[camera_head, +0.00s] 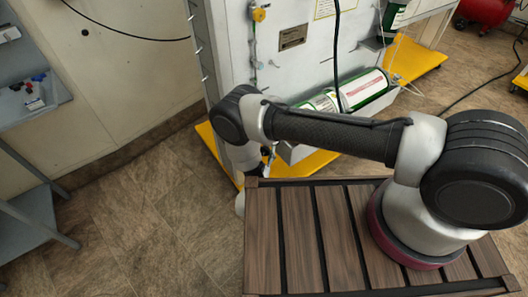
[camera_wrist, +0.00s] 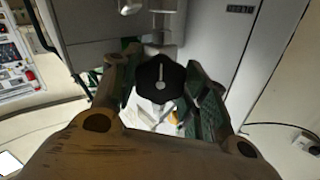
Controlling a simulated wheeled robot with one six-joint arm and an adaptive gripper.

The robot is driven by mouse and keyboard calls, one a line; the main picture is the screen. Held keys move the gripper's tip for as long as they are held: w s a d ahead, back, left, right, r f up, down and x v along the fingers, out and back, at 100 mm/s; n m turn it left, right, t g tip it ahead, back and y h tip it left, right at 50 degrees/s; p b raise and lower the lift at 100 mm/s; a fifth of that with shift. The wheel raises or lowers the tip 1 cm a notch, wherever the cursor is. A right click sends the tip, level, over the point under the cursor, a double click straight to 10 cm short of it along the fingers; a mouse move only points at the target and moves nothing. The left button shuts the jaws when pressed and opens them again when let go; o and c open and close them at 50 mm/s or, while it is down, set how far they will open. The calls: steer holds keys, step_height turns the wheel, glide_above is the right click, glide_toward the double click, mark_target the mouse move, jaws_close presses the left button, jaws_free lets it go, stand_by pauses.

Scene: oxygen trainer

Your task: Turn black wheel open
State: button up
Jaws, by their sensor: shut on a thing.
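The black wheel (camera_wrist: 160,80) is in the middle of the wrist view, a dark knob with a pale pointer-like mark on its face. My gripper (camera_wrist: 163,73) has one finger on each side of it and is shut on it. The brown body of my gripper fills the bottom of the wrist view. In the head view my arm reaches left to the grey panel (camera_head: 293,68). The wheel cannot be made out there, and my gripper is mostly hidden behind my arm.
A green and white cylinder (camera_head: 365,90) lies by the panel, above a yellow base (camera_head: 312,164). A grey shelf unit (camera_head: 28,110) with small items stands at the left. A red machine (camera_head: 487,12) is at the top right. Floor (camera_head: 150,210) between shelf and panel is clear.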

mark_target(264, 148)
steer(key=shift+s+f, duration=0.1)
steer(key=shift+c, duration=0.2)
steer(key=o, duration=1)
steer(key=shift+o, duration=0.2)
step_height(264, 148, up, 10)
steer(key=shift+r, duration=0.1)
